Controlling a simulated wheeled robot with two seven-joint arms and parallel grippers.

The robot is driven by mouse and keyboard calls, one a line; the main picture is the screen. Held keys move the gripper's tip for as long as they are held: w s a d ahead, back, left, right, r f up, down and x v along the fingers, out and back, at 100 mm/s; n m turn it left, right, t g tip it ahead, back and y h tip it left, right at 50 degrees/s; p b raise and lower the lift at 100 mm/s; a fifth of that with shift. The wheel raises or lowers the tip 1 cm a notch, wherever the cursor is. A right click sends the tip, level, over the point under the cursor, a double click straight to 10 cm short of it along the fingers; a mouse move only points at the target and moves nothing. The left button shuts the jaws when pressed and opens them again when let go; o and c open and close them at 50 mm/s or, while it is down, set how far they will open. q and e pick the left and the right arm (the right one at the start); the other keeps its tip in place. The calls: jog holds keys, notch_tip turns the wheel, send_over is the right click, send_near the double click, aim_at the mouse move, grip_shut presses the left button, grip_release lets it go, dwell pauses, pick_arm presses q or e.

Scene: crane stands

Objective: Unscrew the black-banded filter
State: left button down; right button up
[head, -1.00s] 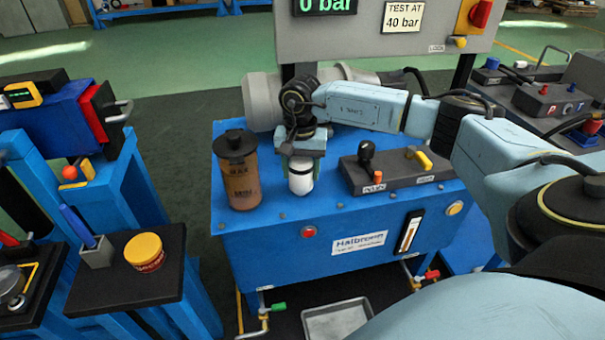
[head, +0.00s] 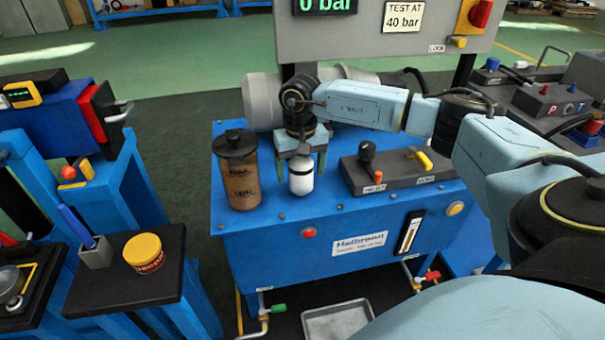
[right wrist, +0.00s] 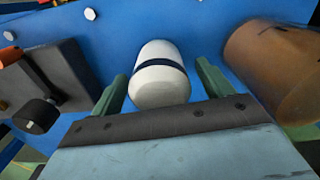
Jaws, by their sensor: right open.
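The white filter with a black band (head: 301,176) stands upright on the blue bench top. It also shows in the right wrist view (right wrist: 159,76), between the two green fingers. My right gripper (head: 303,166) is open around the filter from behind and above, one finger on each side. In the right wrist view a gap shows between each finger of the gripper (right wrist: 163,88) and the filter. My left gripper is not in view.
A brown oil tank (head: 242,178) stands close left of the filter; it also shows in the wrist view (right wrist: 275,70). A dark valve block (head: 395,172) with levers sits to the right. A yellow-lidded tin (head: 144,252) rests on a black side shelf.

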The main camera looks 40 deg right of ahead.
jog(key=shift+c, duration=0.8)
jog(key=m+p, duration=0.1)
jog(key=m, duration=0.1)
jog(key=shift+r+m, duration=0.1)
jog(key=shift+m, duration=0.3)
jog(key=m+p, duration=0.1)
jog(key=m, duration=0.1)
jog(key=shift+m, duration=0.3)
